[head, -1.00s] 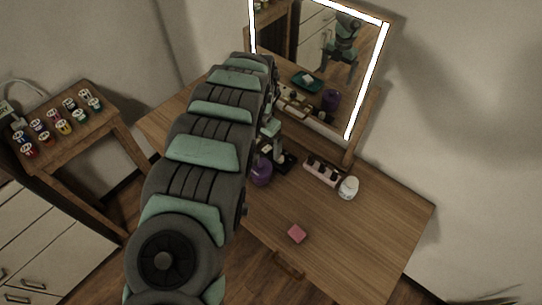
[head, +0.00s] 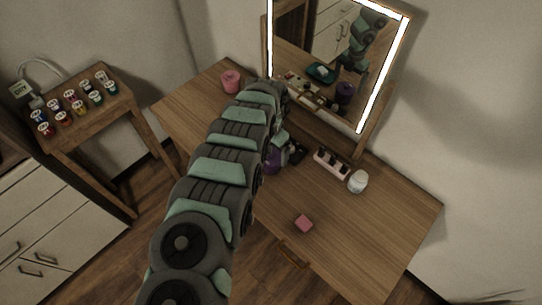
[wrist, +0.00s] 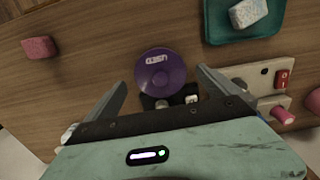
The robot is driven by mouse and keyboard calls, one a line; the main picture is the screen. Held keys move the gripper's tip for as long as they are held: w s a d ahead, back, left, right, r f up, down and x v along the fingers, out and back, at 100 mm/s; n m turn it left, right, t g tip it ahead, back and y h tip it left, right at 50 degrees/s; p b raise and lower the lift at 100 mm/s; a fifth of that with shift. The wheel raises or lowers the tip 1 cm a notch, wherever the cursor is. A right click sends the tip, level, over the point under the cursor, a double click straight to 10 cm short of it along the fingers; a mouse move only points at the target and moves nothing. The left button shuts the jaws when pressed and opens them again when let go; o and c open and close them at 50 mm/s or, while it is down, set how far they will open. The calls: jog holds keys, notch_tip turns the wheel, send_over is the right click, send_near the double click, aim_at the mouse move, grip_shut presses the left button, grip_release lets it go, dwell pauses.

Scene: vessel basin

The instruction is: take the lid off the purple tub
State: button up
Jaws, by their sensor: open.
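The purple tub (head: 273,160) stands on the wooden table, partly hidden behind my arm in the head view. In the wrist view its round purple lid (wrist: 160,73), with a small pale label, is seen from above and is on the tub. My gripper (wrist: 162,78) is open, with one finger to the left of the lid and one to the right. A gap shows between each finger and the lid, and nothing is held. In the head view my gripper is mostly hidden by my arm.
A pink block (head: 304,223) lies near the table's front edge. A white jar (head: 358,181) and a rack (head: 331,163) stand right of the tub. A teal tray (wrist: 245,22) holds a pale block. A pink cup (head: 231,81) stands far left. A lit mirror (head: 338,60) stands behind.

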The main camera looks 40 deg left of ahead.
jog(key=shift+f, duration=0.95)
jog(key=shift+w, duration=0.1)
jog(key=shift+c, duration=0.3)
jog(key=c, duration=1.3)
jog(key=shift+r, duration=0.15)
